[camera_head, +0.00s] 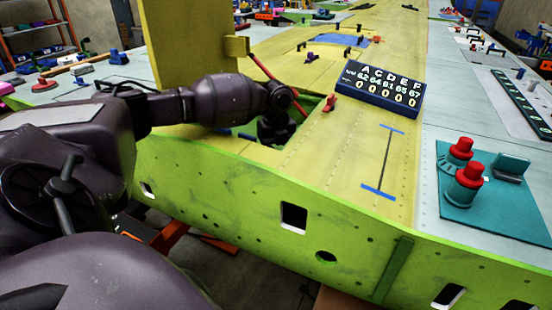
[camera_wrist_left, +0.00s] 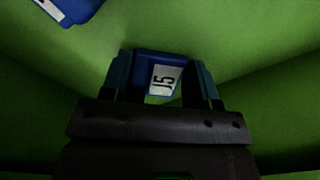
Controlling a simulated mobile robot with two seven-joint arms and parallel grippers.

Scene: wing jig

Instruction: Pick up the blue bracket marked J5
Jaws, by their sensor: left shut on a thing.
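The blue bracket marked J5 (camera_wrist_left: 157,68) shows in the left wrist view, with its white label between the fingers of my left gripper (camera_wrist_left: 163,85). The gripper is shut on it, inside a green-walled bay. In the head view my left gripper (camera_head: 275,135) reaches down into the opening in the yellow wing skin; the J5 bracket cannot be made out there. My right gripper is in neither view.
Another blue part with a white label (camera_wrist_left: 68,8) lies at the upper left of the wrist view. A yellow panel (camera_head: 190,55) stands upright beside the opening. A red rod (camera_head: 272,82) leans over the opening's far edge. A dark number board (camera_head: 382,91) and a teal tray (camera_head: 500,205) lie to the right.

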